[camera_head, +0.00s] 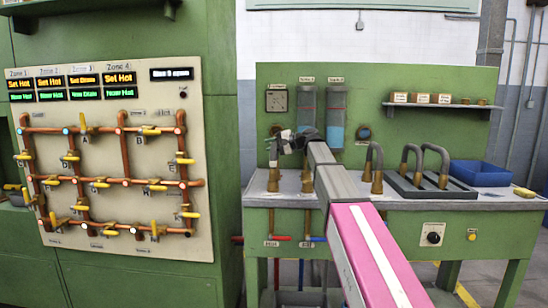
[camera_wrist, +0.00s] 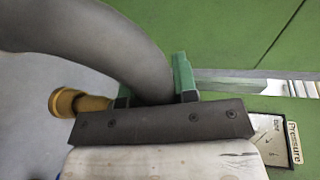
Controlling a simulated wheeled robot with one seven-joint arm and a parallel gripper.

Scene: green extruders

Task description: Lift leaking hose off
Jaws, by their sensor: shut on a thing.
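In the wrist view a thick grey hose (camera_wrist: 110,45) lies between the two green-tipped fingers of my gripper (camera_wrist: 154,85), which is shut on it. A brass end fitting (camera_wrist: 80,103) shows left of the fingers. In the head view my gripper (camera_head: 292,140) is over the left part of the bench and mostly hides the held hose. Brass fittings (camera_head: 273,181) stand upright below it at the left of the bench. I cannot tell whether the held hose still touches its ports.
The green workbench (camera_head: 400,204) has a separate grey hose (camera_head: 373,160) on brass fittings, a dark tray (camera_head: 452,191) with more hoses, and a blue bin (camera_head: 481,172). A shelf (camera_head: 440,106) and gauge (camera_head: 277,101) are behind. A valve panel (camera_head: 110,160) stands left.

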